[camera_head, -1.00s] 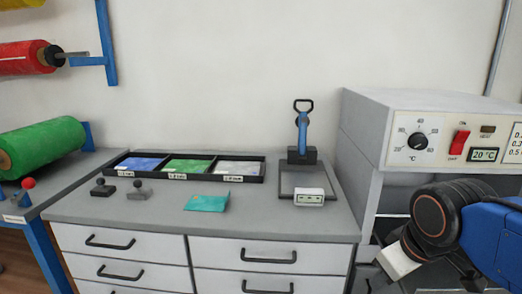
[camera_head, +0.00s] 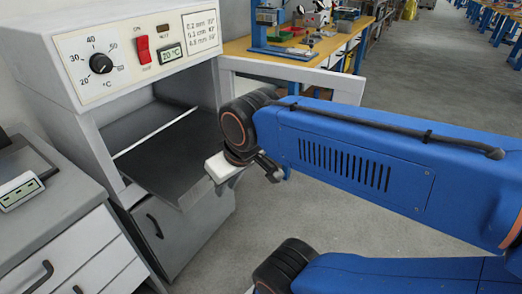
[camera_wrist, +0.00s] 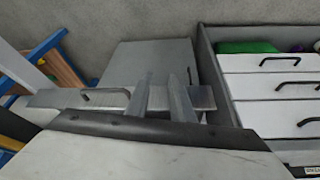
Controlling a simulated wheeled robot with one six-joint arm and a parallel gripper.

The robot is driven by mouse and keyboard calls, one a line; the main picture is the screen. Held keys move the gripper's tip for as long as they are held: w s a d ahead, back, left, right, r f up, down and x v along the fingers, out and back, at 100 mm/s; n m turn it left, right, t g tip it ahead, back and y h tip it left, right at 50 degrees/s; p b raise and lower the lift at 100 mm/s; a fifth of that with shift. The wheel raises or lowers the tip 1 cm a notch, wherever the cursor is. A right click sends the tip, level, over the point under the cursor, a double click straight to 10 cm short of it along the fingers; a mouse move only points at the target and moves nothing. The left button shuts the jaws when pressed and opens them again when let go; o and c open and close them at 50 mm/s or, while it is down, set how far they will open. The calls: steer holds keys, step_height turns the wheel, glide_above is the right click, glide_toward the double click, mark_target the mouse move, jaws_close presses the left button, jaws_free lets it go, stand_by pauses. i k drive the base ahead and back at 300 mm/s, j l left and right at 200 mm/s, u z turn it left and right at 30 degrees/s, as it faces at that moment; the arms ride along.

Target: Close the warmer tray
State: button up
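The warmer is a pale cabinet with a control panel (camera_head: 140,50) at the left of the head view. Its dark grey tray (camera_head: 175,160) sticks out of the open compartment, above a lower grey door (camera_head: 180,228). My gripper (camera_head: 245,180) is near the tray's outer right corner; whether they touch cannot be told. In the wrist view, my two fingers (camera_wrist: 161,95) stand apart with nothing seen held between them. Behind them is a pale bar with a dark handle (camera_wrist: 105,93), perhaps the tray front, and a grey cabinet face (camera_wrist: 150,65). The hand covers the lower picture.
A white panel (camera_head: 310,82) juts out right of the warmer. The workbench with white drawers (camera_head: 85,268) stands at the left, with a small white display box (camera_head: 20,190) on top. A wooden-topped blue table (camera_head: 300,60) is behind. Grey floor lies open at the right.

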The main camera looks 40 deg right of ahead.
mark_target(168, 162)
steer(key=z, duration=0.5)
steer(key=k+j+z, duration=0.25)
steer(key=k+j, duration=0.15)
steer(key=k, duration=0.15)
